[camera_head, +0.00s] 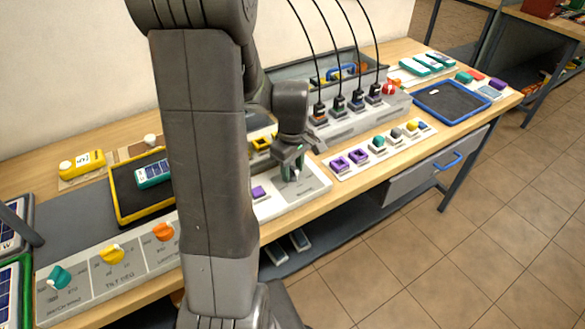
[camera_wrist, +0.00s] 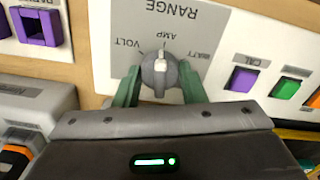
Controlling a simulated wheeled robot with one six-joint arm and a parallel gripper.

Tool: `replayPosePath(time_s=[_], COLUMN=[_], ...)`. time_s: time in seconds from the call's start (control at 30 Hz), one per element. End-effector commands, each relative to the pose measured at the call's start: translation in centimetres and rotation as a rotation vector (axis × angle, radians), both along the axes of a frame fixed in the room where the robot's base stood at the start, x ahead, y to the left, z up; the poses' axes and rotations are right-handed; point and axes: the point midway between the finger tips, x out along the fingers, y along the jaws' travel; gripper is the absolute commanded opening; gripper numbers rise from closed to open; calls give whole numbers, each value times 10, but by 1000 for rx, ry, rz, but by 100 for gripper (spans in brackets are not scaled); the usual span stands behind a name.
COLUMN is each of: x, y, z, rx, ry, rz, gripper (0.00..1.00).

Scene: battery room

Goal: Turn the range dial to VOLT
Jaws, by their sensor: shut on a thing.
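The range dial (camera_wrist: 159,72) is a grey round knob with a white pointer mark, on a pale panel (camera_wrist: 100,45) marked RANGE, which appears upside down in the wrist view. The pointer mark points up toward AMP. My gripper (camera_wrist: 160,85) has its green fingers on both sides of the dial and is shut on it. In the head view my gripper (camera_head: 290,163) reaches down onto the panel (camera_head: 310,187) and mostly hides the dial.
Purple and green buttons (camera_wrist: 243,80) sit on the same panel. A strip of purple, teal and yellow pieces (camera_head: 380,148) lies to the right, with a blue-rimmed tray (camera_head: 488,95) beyond. A unit with black cables (camera_head: 335,125) stands behind. Another dial panel (camera_head: 110,283) is at left.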

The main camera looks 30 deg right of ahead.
Motion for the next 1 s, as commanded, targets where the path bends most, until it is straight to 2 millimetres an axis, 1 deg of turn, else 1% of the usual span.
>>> replayPosePath(time_s=[0.6,0.8,1.0], x=[1,1,1], y=[0,0,0], z=[1,1,1], rx=[-2,-2,-2], ry=[-2,-2,-2], rz=[577,731,841], gripper=[14,14,14])
